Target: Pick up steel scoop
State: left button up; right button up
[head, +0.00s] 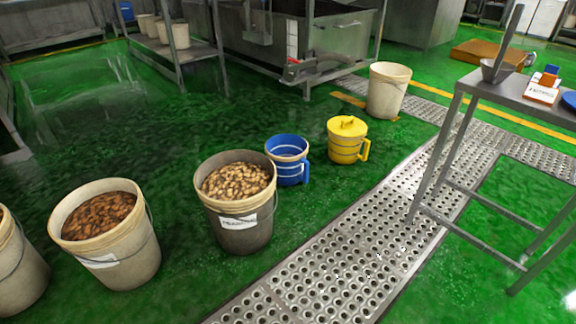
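A grey metal scoop-like thing (497,71) stands on the steel table (532,106) at the right, near its left end. It has a small flared bowl and a long dark handle that rises up and leans slightly right, to near the top of the picture. It looks like the steel scoop. Neither of my grippers shows in the head view.
Beside the scoop lie a white labelled box (542,90) and a blue item (569,100). On the green floor stand a grey bucket (238,205), a beige bucket (118,245), a blue jug (288,160) and a yellow jug (346,142). A perforated metal strip (340,270) runs clear before the table.

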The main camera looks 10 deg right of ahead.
aim_at(494, 71)
jog(key=z, duration=1.3)
